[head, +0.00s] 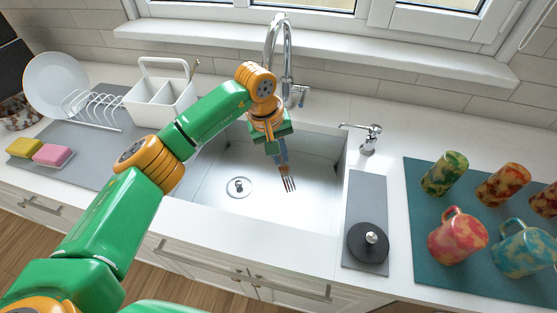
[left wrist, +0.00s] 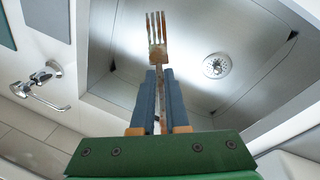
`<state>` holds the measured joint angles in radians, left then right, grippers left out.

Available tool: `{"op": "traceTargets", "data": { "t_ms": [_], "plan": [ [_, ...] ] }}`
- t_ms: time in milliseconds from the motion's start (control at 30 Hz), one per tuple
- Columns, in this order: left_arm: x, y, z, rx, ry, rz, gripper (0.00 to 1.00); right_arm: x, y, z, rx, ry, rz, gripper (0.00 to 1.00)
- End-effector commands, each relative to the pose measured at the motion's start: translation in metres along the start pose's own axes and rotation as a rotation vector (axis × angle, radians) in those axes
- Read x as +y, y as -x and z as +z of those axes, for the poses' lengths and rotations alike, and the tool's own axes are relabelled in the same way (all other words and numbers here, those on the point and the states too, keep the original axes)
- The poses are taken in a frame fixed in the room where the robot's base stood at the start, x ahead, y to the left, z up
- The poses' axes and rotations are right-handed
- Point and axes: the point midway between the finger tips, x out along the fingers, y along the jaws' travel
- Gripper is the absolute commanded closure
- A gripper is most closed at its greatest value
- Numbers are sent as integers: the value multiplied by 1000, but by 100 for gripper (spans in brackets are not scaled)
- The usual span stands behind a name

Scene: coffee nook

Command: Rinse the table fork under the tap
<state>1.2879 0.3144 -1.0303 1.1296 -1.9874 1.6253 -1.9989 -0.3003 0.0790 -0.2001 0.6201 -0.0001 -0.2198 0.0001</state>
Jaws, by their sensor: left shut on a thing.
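The table fork (head: 289,183) hangs tines down over the sink basin (head: 310,203) in the head view. It also shows in the left wrist view (left wrist: 156,45), with reddish-brown smears on its metal. My left gripper (head: 282,163) is shut on the fork's handle; its blue fingers (left wrist: 157,80) are on either side of it in the left wrist view. The tap (head: 279,38) rises behind the sink, partly hidden by my left wrist. I cannot make out any running water. My right gripper is not in view.
A soap dispenser (head: 369,138) stands right of the sink, near a grey mat (head: 366,198) with a black lid-like disc (head: 369,243). Several cups and mugs stand on a teal mat (head: 425,200). A rack (head: 92,108), white caddy (head: 160,95) and sponges (head: 52,155) are left.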

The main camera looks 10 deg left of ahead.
Motion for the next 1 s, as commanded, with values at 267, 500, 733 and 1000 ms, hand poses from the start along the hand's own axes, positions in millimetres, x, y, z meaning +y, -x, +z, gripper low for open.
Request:
{"op": "traceTargets", "data": {
  "t_ms": [267, 500, 733, 1000],
  "plan": [
    [4, 0, 2, 1, -1, 1, 100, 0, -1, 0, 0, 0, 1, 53],
    [-5, 0, -2, 1, 1, 0, 100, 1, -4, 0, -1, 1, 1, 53],
    [-8, 2, -3, 0, 0, 0, 100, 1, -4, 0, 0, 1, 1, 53],
    [0, 0, 0, 1, -2, 1, 100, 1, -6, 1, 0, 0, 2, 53]
  ]
}}
